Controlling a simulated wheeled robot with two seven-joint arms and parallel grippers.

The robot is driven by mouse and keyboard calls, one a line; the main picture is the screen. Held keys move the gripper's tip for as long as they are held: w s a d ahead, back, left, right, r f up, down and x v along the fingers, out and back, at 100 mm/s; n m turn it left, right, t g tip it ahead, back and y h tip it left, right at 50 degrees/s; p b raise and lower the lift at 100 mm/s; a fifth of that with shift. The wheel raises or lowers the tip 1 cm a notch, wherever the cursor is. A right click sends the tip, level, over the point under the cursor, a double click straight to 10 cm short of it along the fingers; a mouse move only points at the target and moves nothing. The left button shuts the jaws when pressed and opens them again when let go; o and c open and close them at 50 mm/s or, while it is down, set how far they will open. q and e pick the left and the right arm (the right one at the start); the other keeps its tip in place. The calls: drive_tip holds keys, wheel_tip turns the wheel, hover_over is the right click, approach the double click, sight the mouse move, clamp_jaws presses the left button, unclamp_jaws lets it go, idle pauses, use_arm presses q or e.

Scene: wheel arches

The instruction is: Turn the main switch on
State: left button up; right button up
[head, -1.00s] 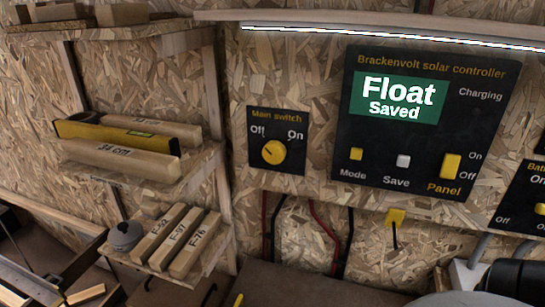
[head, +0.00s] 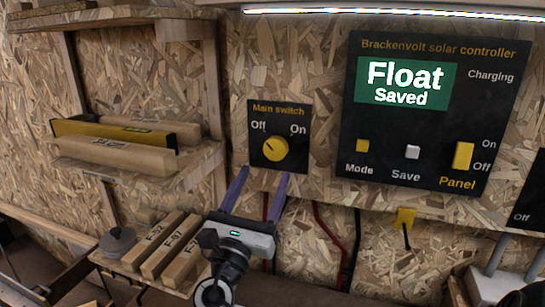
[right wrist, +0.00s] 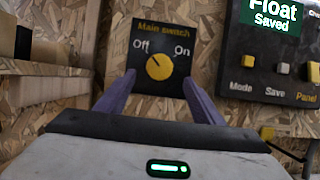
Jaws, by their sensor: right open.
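The main switch (head: 275,148) is a yellow round knob on a black plate marked Off and On. Its dark pointer line aims up and left, toward Off. It also shows in the right wrist view (right wrist: 159,67). My right gripper (head: 262,175) is open, with two purple fingers pointing up at the plate from just below the knob. In the right wrist view its fingers (right wrist: 158,74) stand apart, one to each side of the knob, and I see no contact. My left gripper is not in view.
The solar controller panel (head: 435,125), reading Float Saved, is on the right with a yellow Panel switch (head: 463,156). Shelves on the left hold a yellow spirit level (head: 110,131) and labelled wood blocks (head: 152,243). Cables (head: 328,225) hang below the panel.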

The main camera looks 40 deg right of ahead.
sight(274, 153)
use_arm(q)
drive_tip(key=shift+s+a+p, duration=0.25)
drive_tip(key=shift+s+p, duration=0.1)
drive_tip(key=shift+p, duration=0.15)
use_arm(e)
drive_tip(key=x, duration=0.8)
drive_tip(key=shift+f, duration=0.1)
drive_tip(key=shift+a, duration=0.1)
drive_tip(key=shift+c, duration=0.5)
drive_tip(key=c, duration=0.9)
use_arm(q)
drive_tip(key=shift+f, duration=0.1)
use_arm(e)
drive_tip(key=shift+c, duration=0.2)
